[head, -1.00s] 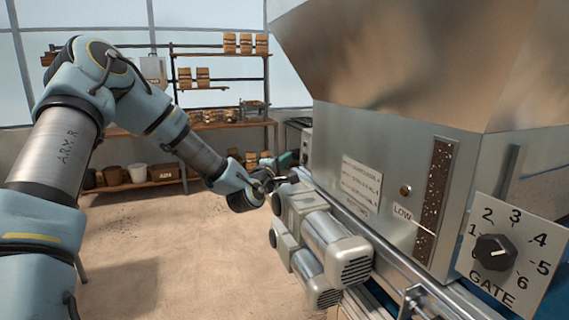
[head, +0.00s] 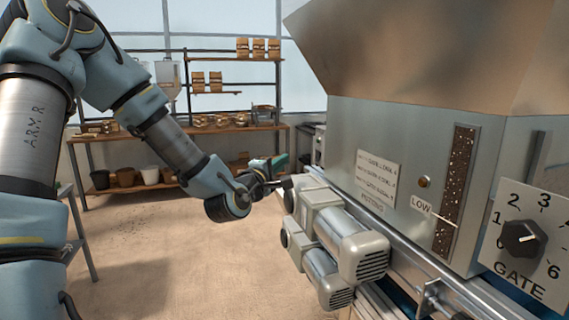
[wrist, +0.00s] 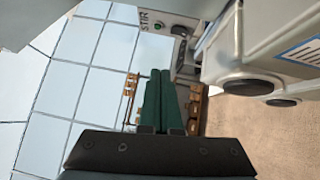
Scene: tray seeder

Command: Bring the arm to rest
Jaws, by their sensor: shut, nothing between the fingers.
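My gripper (head: 284,184) is at the end of my arm, just left of the seeder's rail in the head view. In the wrist view its two green fingers (wrist: 158,100) lie side by side, closed together with nothing between them. My arm comes in from the left, bent at a high elbow, with the forearm slanting down to the right.
The seeder's hopper housing (head: 400,180) fills the right, with a gate dial (head: 521,238) and motors (head: 350,245) jutting out close to my wrist. A shelf with a workbench (head: 205,130) stands at the back. The floor (head: 190,260) between is open.

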